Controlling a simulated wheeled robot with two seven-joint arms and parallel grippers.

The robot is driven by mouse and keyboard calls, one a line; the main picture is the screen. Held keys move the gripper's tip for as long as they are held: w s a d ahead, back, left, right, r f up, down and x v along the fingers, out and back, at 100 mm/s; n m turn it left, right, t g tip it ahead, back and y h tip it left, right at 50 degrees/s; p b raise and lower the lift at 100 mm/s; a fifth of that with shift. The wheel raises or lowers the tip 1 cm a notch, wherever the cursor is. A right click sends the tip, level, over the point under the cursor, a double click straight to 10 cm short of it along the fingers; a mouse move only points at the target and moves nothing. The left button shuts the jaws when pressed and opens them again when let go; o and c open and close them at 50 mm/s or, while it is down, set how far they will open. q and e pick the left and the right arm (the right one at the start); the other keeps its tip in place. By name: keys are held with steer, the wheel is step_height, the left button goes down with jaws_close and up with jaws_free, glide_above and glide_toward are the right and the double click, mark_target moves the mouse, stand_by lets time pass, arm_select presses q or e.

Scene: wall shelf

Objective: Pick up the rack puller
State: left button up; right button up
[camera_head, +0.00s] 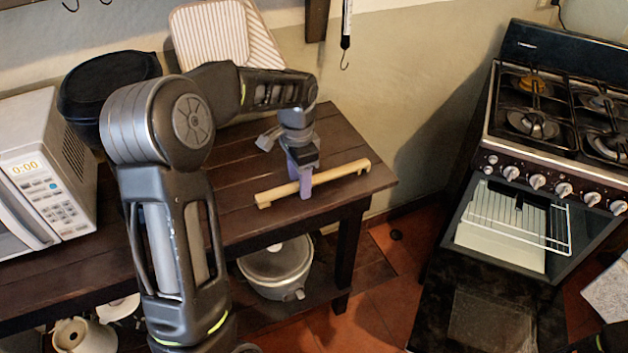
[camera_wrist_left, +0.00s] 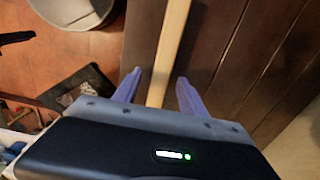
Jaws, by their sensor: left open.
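The rack puller (camera_head: 343,173) is a long pale wooden stick with a notched end, lying on the dark wooden table near its right front edge. It also shows in the left wrist view (camera_wrist_left: 171,40), running between my fingers. My left gripper (camera_head: 303,182) is over the middle of the stick, pointing down, with its purple fingers apart. In the left wrist view the two fingertips (camera_wrist_left: 158,86) stand on either side of the stick, with a gap on each side. The gripper hides a short middle part of it. My right gripper is not in view.
The dark table (camera_head: 235,220) also carries a microwave (camera_head: 45,175) and a black pot (camera_head: 105,85) at the left. A lidded pot (camera_head: 276,265) stands on the shelf below. The stove (camera_head: 545,130) at right has its oven open with a wire rack (camera_head: 512,215).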

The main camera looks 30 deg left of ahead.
arm_select(q)
steer(key=shift+c, duration=0.3)
jaws_close()
stand_by(0.4)
